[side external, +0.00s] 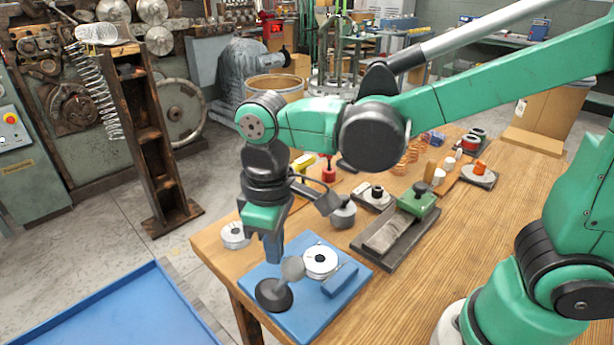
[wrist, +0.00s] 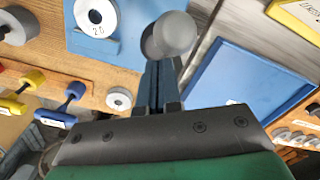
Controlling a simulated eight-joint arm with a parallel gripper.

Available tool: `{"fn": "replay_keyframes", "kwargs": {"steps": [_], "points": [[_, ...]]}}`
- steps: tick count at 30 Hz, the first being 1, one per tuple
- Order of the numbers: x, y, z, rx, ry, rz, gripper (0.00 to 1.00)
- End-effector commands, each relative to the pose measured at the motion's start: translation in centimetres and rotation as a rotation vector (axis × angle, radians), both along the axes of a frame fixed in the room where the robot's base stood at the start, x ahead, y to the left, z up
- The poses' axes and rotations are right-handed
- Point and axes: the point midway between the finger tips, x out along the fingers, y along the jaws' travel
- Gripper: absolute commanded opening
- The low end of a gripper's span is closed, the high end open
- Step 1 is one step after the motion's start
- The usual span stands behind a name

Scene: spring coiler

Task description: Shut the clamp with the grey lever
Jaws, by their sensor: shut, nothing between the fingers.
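The clamp's blue base plate (side external: 312,318) lies at the table's front left corner. A dark round foot (side external: 273,296) stands on it, and the lever rises tilted from there to a grey ball knob (side external: 293,268).
A green-topped fixture on a dark base (side external: 395,235) stands right of the plate. A blue tray (side external: 110,312) lies lower left, beyond the table edge.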

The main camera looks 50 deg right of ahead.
Motion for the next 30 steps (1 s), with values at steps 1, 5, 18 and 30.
{"fn": "replay_keyframes", "kwargs": {"steps": [1,5,18,30], "points": [[0.0,0.0,0.0,0.0,0.0,0.0,0.0],[0.2,0.0,0.0,0.0,0.0,-0.001,0.0],[1.3,0.0,1.1,0.0,0.0,0.0,0.0],[1.2,0.0,5.5,0.0,0.0,0.0,0.0]]}}
